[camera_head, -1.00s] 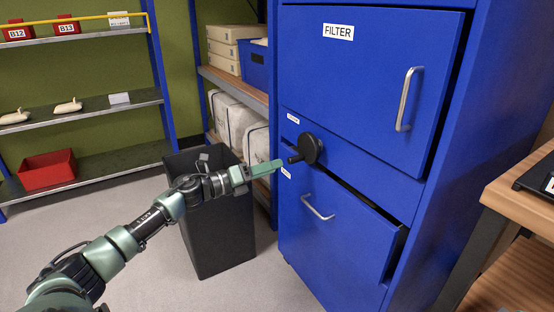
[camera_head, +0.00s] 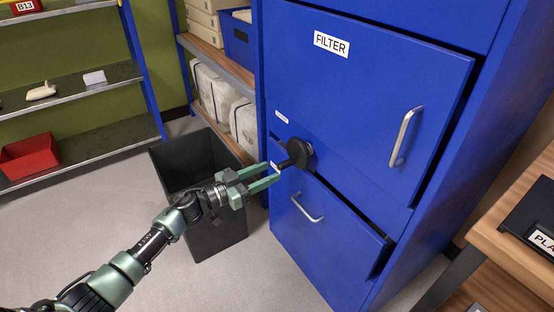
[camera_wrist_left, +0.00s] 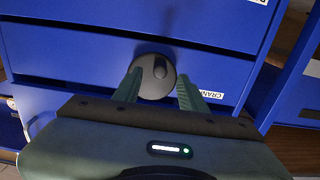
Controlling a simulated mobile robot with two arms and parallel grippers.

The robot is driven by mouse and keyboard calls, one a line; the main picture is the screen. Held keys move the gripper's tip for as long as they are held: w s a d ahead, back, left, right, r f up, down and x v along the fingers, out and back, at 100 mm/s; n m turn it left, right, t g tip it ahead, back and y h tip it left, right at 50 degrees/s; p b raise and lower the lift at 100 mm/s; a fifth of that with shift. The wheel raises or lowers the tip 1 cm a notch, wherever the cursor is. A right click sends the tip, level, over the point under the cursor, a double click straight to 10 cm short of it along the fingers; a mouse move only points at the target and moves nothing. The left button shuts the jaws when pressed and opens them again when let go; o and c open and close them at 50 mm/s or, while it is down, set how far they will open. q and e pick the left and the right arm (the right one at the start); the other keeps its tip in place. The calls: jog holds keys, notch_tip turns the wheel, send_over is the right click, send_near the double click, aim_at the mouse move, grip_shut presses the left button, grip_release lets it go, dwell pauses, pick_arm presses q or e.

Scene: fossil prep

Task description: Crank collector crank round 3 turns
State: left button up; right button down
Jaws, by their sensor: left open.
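The collector crank is a black round disc (camera_head: 300,152) with a short handle knob (camera_head: 285,165) sticking out, on the front of the blue cabinet between the upper door and lower drawer. My left gripper (camera_head: 272,177) is open, its green fingertips close to the knob. In the left wrist view the crank disc (camera_wrist_left: 155,82) shows grey, with the knob (camera_wrist_left: 160,68) pointing at the camera. The left gripper's two fingers (camera_wrist_left: 158,88) stand to either side of the disc there. I cannot tell whether they touch it. My right gripper is not in view.
The blue cabinet has a FILTER door (camera_head: 375,85) with a vertical handle and a slightly open lower drawer (camera_head: 320,240). A black bin (camera_head: 220,240) stands below my left arm. A wooden bench (camera_head: 520,240) is at right. Shelves stand at left.

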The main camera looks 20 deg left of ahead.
aim_at(278, 168)
pick_arm(q)
jog(key=b+x, duration=0.1)
jog(key=x, duration=0.4)
jog(key=shift+w+d, duration=0.1)
jog(key=shift+w, duration=0.1)
jog(key=shift+w+d, duration=0.35)
jog(key=shift+w, duration=0.05)
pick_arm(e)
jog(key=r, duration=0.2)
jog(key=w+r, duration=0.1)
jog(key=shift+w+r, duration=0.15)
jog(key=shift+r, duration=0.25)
pick_arm(q)
grip_shut()
